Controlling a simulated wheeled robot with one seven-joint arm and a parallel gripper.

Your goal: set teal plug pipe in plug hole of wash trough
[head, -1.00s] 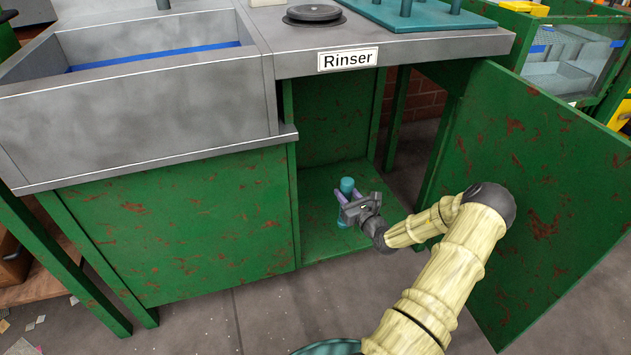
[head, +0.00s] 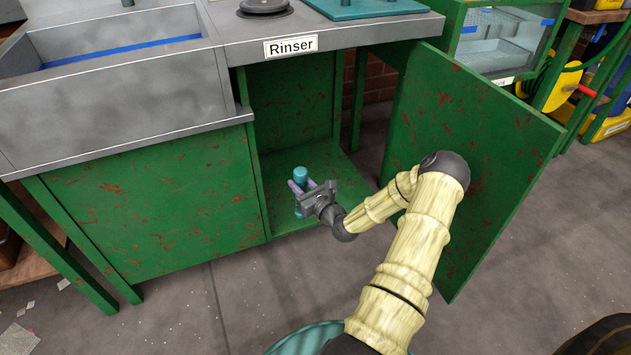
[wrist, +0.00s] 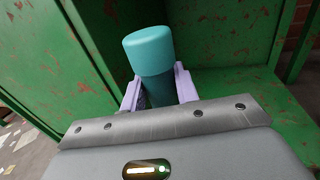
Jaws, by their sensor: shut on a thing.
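The teal plug pipe (head: 301,174) is a short upright cylinder inside the open green cupboard under the rinser counter. My gripper (head: 307,190) is shut on it, with a lilac finger on each side. In the wrist view the teal plug pipe (wrist: 150,52) stands up between the fingers of my gripper (wrist: 158,88), its rounded top clear above them. Its lower end is mostly hidden by my gripper, so I cannot tell whether it touches the cupboard floor. The wash trough (head: 130,100) is the grey metal basin at upper left. Its plug hole is not visible.
The cupboard door (head: 475,150) stands wide open on the right of my arm. The counter (head: 330,32) labelled Rinser overhangs the cupboard (head: 335,160). A black round lid (head: 264,7) and a teal board (head: 375,8) are on top.

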